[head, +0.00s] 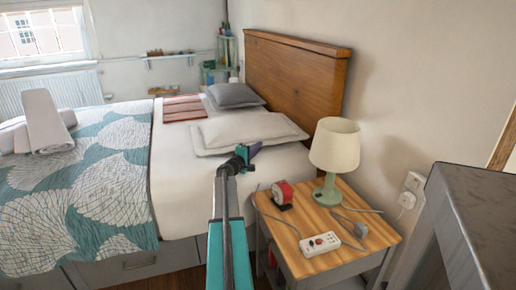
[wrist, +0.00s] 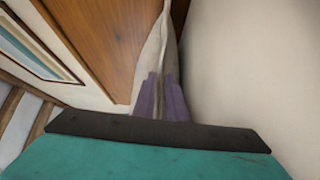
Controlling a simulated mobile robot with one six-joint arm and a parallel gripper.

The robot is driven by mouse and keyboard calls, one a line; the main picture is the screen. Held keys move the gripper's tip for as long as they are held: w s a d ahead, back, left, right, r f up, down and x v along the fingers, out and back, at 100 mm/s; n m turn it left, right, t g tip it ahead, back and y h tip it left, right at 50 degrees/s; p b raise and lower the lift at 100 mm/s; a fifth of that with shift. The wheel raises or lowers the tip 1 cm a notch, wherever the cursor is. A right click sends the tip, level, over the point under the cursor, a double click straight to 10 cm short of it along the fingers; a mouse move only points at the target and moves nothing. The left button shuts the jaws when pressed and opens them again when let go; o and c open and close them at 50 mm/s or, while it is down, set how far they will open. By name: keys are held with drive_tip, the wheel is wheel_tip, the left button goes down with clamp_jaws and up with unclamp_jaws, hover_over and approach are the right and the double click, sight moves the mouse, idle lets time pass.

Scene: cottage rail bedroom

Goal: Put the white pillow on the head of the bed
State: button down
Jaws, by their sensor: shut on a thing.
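The white pillow (head: 245,128) lies on the near side of the bed (head: 185,180), at its head, close to the wooden headboard (head: 295,75). My gripper (head: 253,150) is at the pillow's near edge. In the wrist view its purple fingers (wrist: 160,95) are shut on a fold of the pillow (wrist: 155,55), which stretches away from them toward the brown headboard (wrist: 105,40). The pillow's underside is hidden, so I cannot tell whether all of it rests on the mattress.
A grey pillow (head: 235,95) and a folded reddish cloth (head: 184,107) lie farther across the bed. The bedside table (head: 300,255) at right holds a lamp (head: 335,148), a red round object (head: 283,193) and a white power strip (head: 319,244). Rolled towels (head: 45,125) lie at left.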

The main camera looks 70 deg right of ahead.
drive_tip(key=shift+a+f+b, duration=0.1)
drive_tip(key=shift+f+b, duration=0.4)
drive_tip(key=shift+b, duration=0.2)
drive_tip(key=c, duration=1.8)
unclamp_jaws()
drive_tip(key=shift+f, duration=0.15)
drive_tip(key=shift+s, duration=0.1)
drive_tip(key=shift+p, duration=0.3)
drive_tip(key=shift+r+p, duration=0.7)
drive_tip(key=shift+p, duration=0.1)
drive_tip(key=shift+b+v, duration=0.3)
drive_tip(key=shift+v, duration=5.7)
drive_tip(key=shift+r, duration=0.1)
drive_tip(key=shift+s, duration=0.1)
